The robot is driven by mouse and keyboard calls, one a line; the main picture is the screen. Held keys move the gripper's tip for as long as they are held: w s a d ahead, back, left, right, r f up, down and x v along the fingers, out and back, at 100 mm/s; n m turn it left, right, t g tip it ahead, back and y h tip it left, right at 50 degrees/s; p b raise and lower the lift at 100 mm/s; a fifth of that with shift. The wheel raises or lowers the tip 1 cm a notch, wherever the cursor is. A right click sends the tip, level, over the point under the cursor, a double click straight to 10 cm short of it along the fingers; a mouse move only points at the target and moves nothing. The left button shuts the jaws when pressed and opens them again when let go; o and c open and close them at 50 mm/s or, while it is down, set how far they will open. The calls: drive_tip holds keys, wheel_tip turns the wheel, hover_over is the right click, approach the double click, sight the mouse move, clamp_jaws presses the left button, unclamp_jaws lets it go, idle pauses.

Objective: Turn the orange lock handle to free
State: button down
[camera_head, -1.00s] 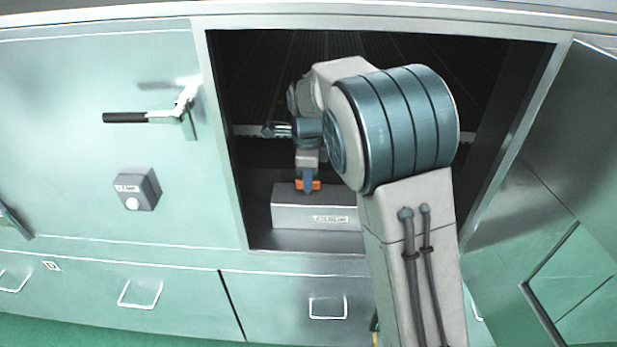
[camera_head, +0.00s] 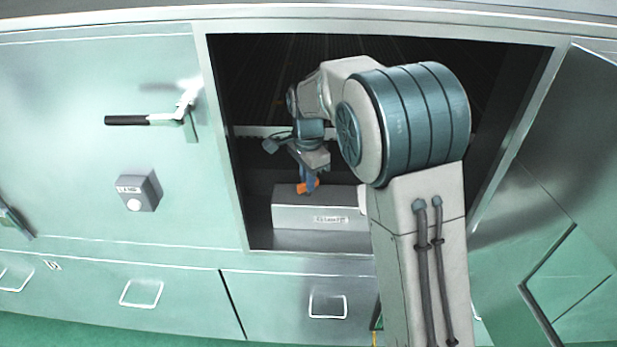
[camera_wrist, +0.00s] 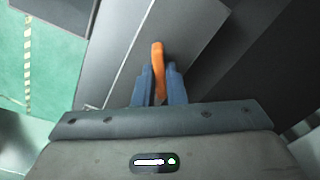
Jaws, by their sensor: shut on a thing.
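The orange lock handle (camera_head: 301,188) sits on top of a grey block (camera_head: 293,217) inside the open cabinet. In the wrist view the handle (camera_wrist: 157,58) stands between the two blue fingers of my gripper (camera_wrist: 159,80), and its far end sticks out beyond the fingertips. My gripper (camera_head: 310,182) is shut on the handle from above. In the head view the fingers hide part of the handle. The gripper body is tilted, and the handle lies at a slant to the block's front edge.
A swung-open door (camera_head: 560,150) stands on the right of the opening. On the left panel are a door lever (camera_head: 140,120) and a grey button box (camera_head: 138,190). Drawers with handles (camera_head: 328,306) run below. The cabinet's side walls bound the arm closely.

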drive_tip(key=n, duration=0.5)
drive_tip(key=shift+n, duration=0.3)
drive_tip(key=n, duration=0.5)
drive_tip(key=shift+r, duration=0.1)
drive_tip(key=shift+n, duration=0.3)
drive_tip(key=c, duration=1.5)
unclamp_jaws()
wheel_tip(320, 180, up, 8)
drive_tip(key=shift+f, duration=0.25)
drive_tip(key=shift+f, duration=0.1)
